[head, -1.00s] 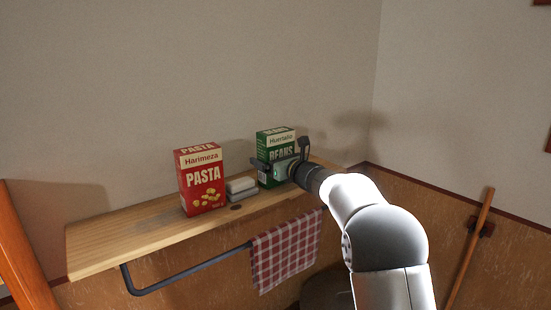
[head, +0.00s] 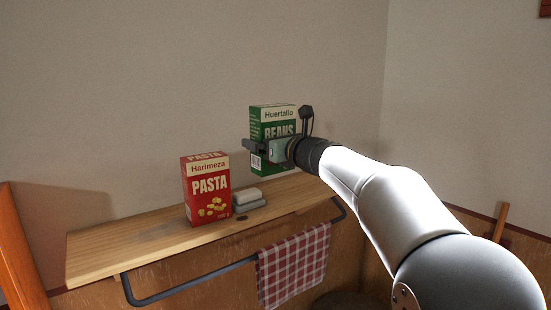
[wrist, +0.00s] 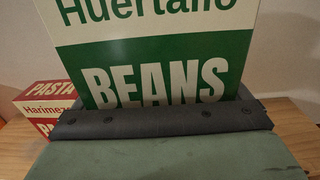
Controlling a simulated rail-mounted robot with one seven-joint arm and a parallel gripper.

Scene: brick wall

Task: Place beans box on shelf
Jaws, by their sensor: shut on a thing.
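The green and white beans box (head: 273,117) is upright above the wooden shelf (head: 120,250), toward its right end. My gripper (head: 268,150) is shut on it from the front. In the wrist view the beans box (wrist: 160,60) fills the middle, behind the dark gripper pad (wrist: 160,120). The lower part of the box is hidden by my gripper in the wrist view. In the head view its bottom looks raised off the shelf, though my arm hides part of that area.
A red pasta box (head: 206,190) stands on the shelf, left of the beans box. A small white and grey block (head: 248,199) lies beside it. A checked cloth (head: 293,266) hangs on the dark rail (head: 190,291) below. The shelf's left part is bare.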

